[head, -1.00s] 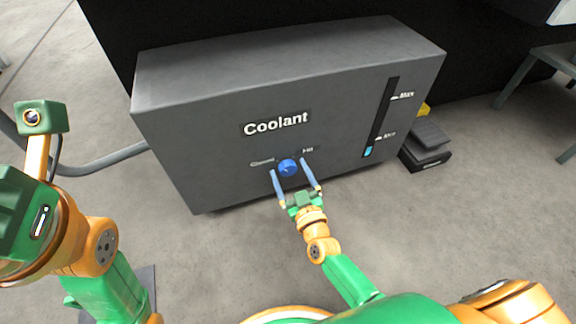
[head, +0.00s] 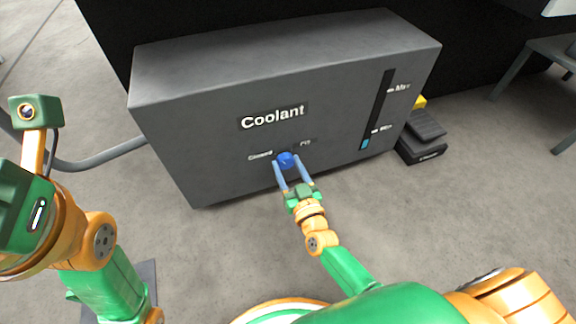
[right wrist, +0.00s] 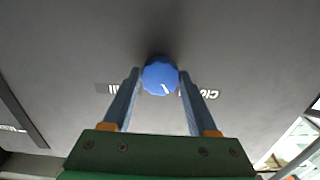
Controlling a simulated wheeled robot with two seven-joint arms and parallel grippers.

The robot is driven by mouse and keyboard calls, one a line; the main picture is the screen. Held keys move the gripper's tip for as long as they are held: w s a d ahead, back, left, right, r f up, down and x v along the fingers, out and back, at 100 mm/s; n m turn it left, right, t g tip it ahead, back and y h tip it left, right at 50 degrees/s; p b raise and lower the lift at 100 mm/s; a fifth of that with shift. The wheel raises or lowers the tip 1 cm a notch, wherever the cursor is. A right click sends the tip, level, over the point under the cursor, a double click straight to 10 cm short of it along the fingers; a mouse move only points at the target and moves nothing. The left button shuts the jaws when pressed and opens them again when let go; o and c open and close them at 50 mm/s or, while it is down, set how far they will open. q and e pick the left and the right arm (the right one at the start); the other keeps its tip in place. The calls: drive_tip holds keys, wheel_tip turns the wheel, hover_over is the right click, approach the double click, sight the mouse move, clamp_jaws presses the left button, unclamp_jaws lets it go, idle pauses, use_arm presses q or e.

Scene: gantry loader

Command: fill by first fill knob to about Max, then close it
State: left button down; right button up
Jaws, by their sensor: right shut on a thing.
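The grey coolant tank (head: 220,140) stands upright with its labelled front facing me. Its blue round fill knob (head: 287,159) sits low on the front between a "Closed" label on the left and a "Fill" label on the right. The knob (right wrist: 160,76) shows a white pointer mark on the side toward "Closed" in the right wrist view. My right gripper (head: 289,163) is shut on the knob, a finger on each side. The level gauge (head: 378,110) shows a short cyan column at its bottom, below the Min mark; Max is near its top. My left gripper's fingers are not visible.
A black stepped object (head: 424,137) with a yellow part stands beside the tank on the right. A grey hose (head: 100,162) runs to the tank's left side. A bench leg (head: 512,72) is at the far right. The floor in front of the tank is clear.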

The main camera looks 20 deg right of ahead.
drive_tip(key=m, duration=0.4)
drive_tip(key=shift+m, duration=0.3)
drive_tip(key=m, duration=0.3)
drive_tip(key=shift+f+m, duration=0.1)
drive_tip(key=shift+m, duration=0.2)
drive_tip(key=m, duration=0.3)
drive_tip(key=shift+m+b, duration=0.35)
drive_tip(key=shift+m, duration=1.65)
drive_tip(key=o, duration=1.4)
